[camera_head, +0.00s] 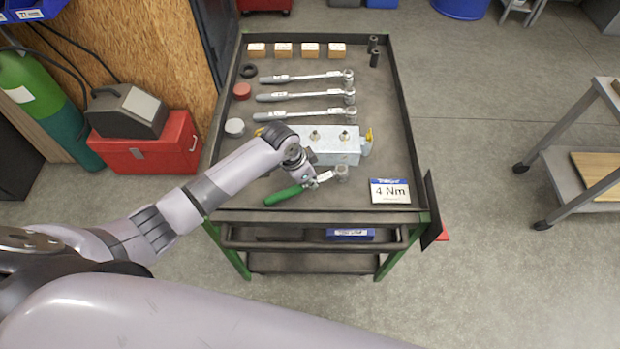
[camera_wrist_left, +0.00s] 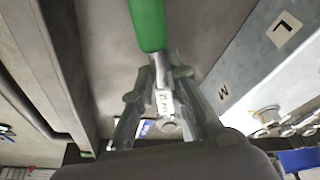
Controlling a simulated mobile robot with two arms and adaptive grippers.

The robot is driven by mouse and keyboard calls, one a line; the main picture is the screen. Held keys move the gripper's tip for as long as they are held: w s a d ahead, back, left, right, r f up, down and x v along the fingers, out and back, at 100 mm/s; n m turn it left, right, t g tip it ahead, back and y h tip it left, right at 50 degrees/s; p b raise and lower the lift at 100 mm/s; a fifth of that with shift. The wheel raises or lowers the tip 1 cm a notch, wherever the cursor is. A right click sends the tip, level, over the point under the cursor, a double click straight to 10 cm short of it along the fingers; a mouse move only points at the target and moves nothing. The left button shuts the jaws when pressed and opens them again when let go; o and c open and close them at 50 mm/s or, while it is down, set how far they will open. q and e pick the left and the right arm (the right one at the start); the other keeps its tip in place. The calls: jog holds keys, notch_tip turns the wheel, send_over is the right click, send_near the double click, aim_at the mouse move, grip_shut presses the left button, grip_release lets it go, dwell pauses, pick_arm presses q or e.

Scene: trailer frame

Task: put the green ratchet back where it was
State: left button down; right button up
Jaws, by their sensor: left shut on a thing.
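The green ratchet (camera_head: 284,195) is at the near part of the cart top, its green handle pointing left and its metal head to the right. My left gripper (camera_head: 312,181) is shut on its metal shaft, just beyond the handle. In the left wrist view the green handle (camera_wrist_left: 147,24) runs up from between the fingers (camera_wrist_left: 164,100). I cannot tell whether the ratchet touches the cart top. Several ratchets with grey handles (camera_head: 290,96) lie in parallel farther back. My right gripper is not in view.
A metal block (camera_head: 335,150) with letter labels stands just behind the ratchet; its side shows in the left wrist view (camera_wrist_left: 262,62). A "4 Nm" card (camera_head: 390,191) stands at the near right. The cart (camera_head: 408,125) has raised rims. Wooden blocks (camera_head: 283,50) line its back.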

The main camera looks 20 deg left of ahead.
aim_at(298, 188)
pick_arm(q)
jog(key=c, duration=1.6)
grip_release()
jog(key=shift+r, duration=0.3)
jog(key=v, duration=1.1)
jog(key=shift+s+a+r, duration=0.1)
jog(key=shift+r, duration=0.25)
